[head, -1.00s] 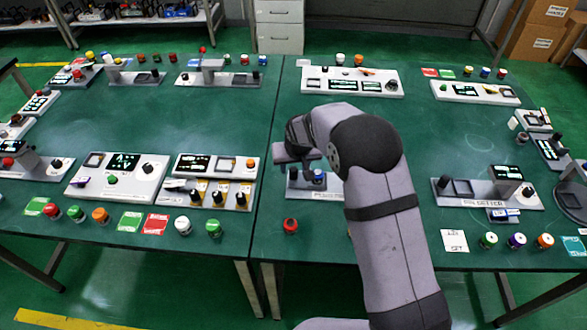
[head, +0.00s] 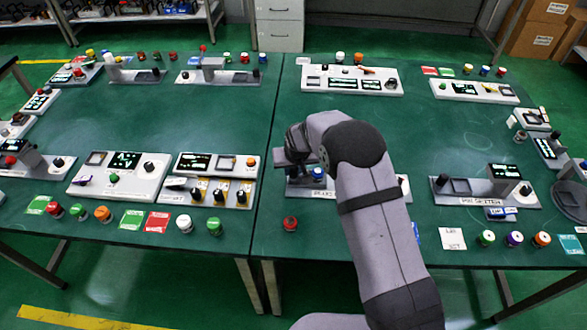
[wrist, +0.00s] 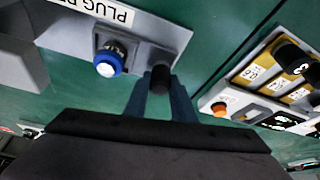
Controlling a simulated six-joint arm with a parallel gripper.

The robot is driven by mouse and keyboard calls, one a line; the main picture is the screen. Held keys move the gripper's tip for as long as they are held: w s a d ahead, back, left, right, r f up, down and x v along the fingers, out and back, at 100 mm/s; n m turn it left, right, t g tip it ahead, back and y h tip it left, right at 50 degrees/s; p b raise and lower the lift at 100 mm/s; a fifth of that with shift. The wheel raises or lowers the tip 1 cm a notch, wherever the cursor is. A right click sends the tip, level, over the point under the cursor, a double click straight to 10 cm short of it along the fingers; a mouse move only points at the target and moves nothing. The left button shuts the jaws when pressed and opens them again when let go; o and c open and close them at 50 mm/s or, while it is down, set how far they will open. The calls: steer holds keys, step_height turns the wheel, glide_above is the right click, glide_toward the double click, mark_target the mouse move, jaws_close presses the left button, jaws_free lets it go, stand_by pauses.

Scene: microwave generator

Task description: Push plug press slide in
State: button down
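The plug press is a light grey panel labelled "PLUG PR…" (wrist: 80,25). In the head view it shows partly behind my arm, with its label (head: 322,195) at the front. In the wrist view a blue-ringed button with a pale centre (wrist: 108,62) sits on a dark square base, left of my fingers. A black cylindrical knob (wrist: 160,78) stands at the panel's end, between the fingertips of my gripper (wrist: 161,94). The fingers flank the knob closely; whether they touch it cannot be told. In the head view my gripper (head: 292,158) is over the panel's left end.
A red button (head: 290,223) stands on the green table in front of the press. A panel with yellow-marked black knobs (head: 210,180) lies to the left, and it also shows in the wrist view (wrist: 275,80). Another panel (head: 485,190) lies to the right.

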steer(key=d, duration=0.9)
steer(key=shift+d, duration=0.2)
steer(key=c, duration=1.5)
jaws_free()
steer(key=shift+d, duration=0.1)
